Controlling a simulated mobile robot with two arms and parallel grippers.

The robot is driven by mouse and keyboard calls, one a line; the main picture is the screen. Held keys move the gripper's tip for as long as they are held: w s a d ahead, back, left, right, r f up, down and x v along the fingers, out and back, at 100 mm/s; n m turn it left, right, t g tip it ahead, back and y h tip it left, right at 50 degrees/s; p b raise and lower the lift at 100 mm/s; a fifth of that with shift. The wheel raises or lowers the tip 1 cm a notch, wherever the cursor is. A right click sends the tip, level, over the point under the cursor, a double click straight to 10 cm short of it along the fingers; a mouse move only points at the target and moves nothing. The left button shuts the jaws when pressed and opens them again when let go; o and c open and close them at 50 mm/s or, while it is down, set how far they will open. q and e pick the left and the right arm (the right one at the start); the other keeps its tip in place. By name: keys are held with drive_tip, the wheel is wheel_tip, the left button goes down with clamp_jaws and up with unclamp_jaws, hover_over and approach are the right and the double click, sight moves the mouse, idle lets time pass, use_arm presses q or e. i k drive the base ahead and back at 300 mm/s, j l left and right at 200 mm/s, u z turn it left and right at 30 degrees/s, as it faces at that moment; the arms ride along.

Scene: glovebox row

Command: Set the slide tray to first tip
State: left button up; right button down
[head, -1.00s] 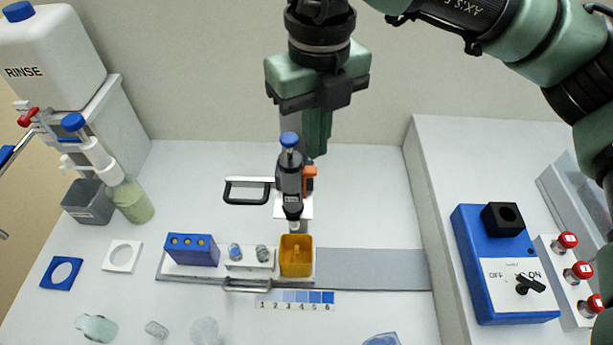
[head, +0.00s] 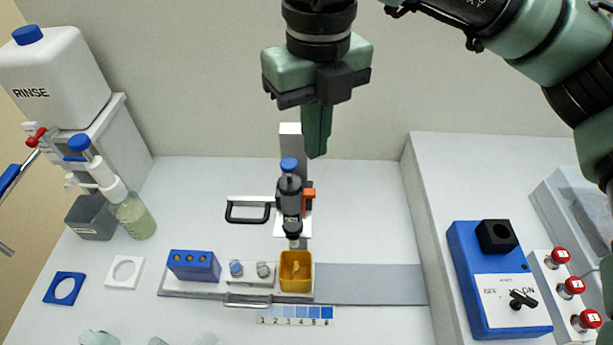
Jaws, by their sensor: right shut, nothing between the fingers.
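The slide tray (head: 207,288) is a pale plate lying on a grey rail (head: 370,284). On it, from left to right, are a blue tip rack (head: 193,266) with several holes, a white holder (head: 250,279) with two small vials, and a yellow cup (head: 296,272). A handle (head: 248,301) is on the tray's front edge. The pipette (head: 291,207), with a blue button, stands upright on a white stand (head: 291,143), its tip just over the yellow cup. My right gripper (head: 317,156) is shut and empty, pointing down above and behind the pipette. My left gripper is not in view.
A strip numbered 1 to 6 (head: 296,315) lies in front of the tray. A black handle (head: 248,211) projects left of the pipette. The rinse bottle (head: 54,75) stands at left, and a blue switch box (head: 500,285) and red buttons (head: 571,286) at right.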

sight(212, 275)
drive_tip(key=k, duration=2)
